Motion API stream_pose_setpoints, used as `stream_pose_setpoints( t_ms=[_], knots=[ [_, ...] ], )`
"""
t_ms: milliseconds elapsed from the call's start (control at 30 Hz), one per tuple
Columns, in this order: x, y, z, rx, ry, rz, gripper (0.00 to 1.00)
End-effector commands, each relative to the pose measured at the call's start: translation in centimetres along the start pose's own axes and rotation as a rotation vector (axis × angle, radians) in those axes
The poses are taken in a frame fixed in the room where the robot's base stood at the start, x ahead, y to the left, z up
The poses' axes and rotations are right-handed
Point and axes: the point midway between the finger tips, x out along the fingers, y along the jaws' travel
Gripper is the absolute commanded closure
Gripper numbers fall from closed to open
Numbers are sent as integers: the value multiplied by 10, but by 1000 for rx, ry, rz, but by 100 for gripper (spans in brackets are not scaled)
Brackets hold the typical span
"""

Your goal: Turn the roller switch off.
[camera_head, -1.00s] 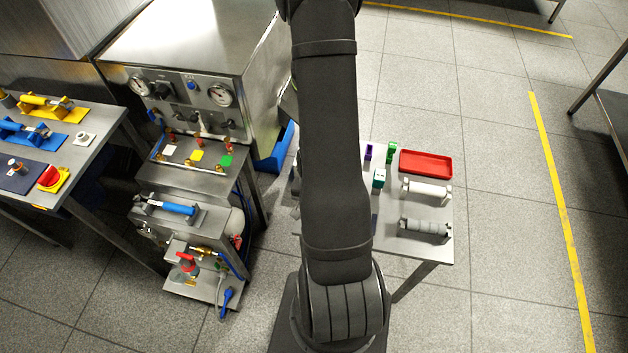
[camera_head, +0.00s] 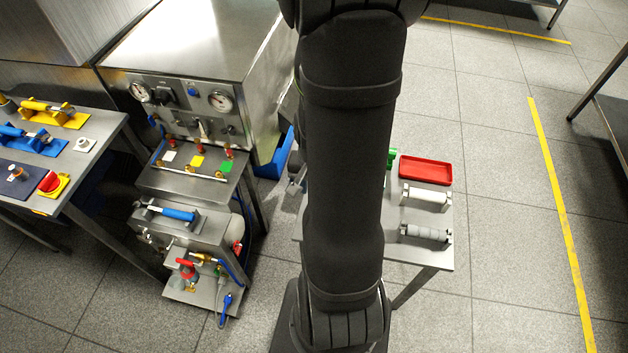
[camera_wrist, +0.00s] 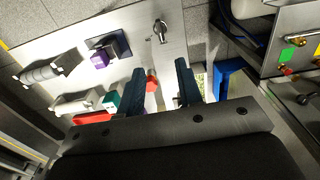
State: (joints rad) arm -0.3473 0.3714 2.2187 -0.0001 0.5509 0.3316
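My gripper (camera_wrist: 163,88) shows in the wrist view with its two dark fingers apart and nothing held between them. It is hidden behind my arm in the head view. On the pale table (camera_wrist: 55,40) are a white roller (camera_wrist: 78,102) and a grey roller (camera_wrist: 48,69), each between end brackets. They also show in the head view, the white roller (camera_head: 426,196) behind the grey roller (camera_head: 425,234). A small metal lever-like part (camera_wrist: 160,31) stands on the same table. I cannot tell which part is the roller switch, or its setting.
A dark plate (camera_wrist: 117,44), a purple block (camera_wrist: 99,61), a teal block (camera_wrist: 110,102) and a red tray (camera_head: 425,171) are on the table. A blue bin (camera_wrist: 228,76) and a steel machine (camera_head: 215,45) stand beside it. Open floor lies right of the table.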

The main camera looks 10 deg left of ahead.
Motion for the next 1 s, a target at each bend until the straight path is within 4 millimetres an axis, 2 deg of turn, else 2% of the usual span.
stream_pose_setpoints(
  t_ms=[100,300,1000],
  knots=[
    [-12,0,-1,0,3,-1,67],
    [-20,0,0,0,1,0,67],
    [-16,0,0,0,-2,1,67]
  ],
)
